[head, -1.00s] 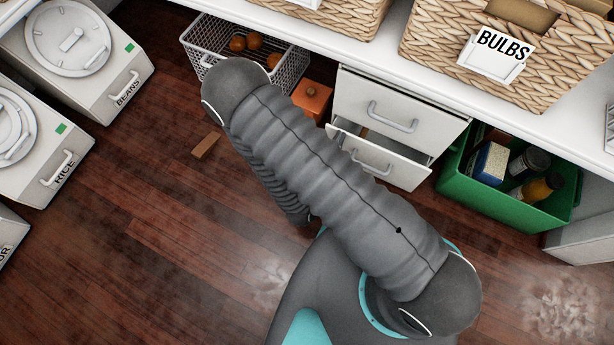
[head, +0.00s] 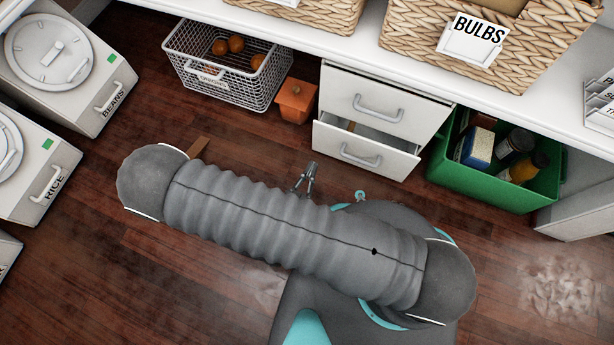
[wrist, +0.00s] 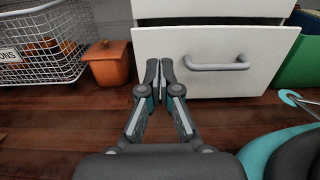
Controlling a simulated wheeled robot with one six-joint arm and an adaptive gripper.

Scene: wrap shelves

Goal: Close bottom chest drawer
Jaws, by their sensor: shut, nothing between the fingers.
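The small white chest (head: 385,95) stands under the counter with two drawers. Its bottom drawer (head: 366,151) is pulled partly out, and a gap shows above its front. Its grey handle (wrist: 217,65) is near the middle of the front in the wrist view. My gripper (wrist: 160,63) is shut and empty, with its tips at the left part of the drawer front; I cannot tell if they touch it. In the head view my gripper (head: 313,165) shows beyond my arm, just left of the drawer. The top drawer (head: 383,98) is shut.
A wire basket (head: 228,75) with orange fruit and an orange pot (head: 296,100) stand left of the chest. A green bin (head: 494,178) with jars stands right.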

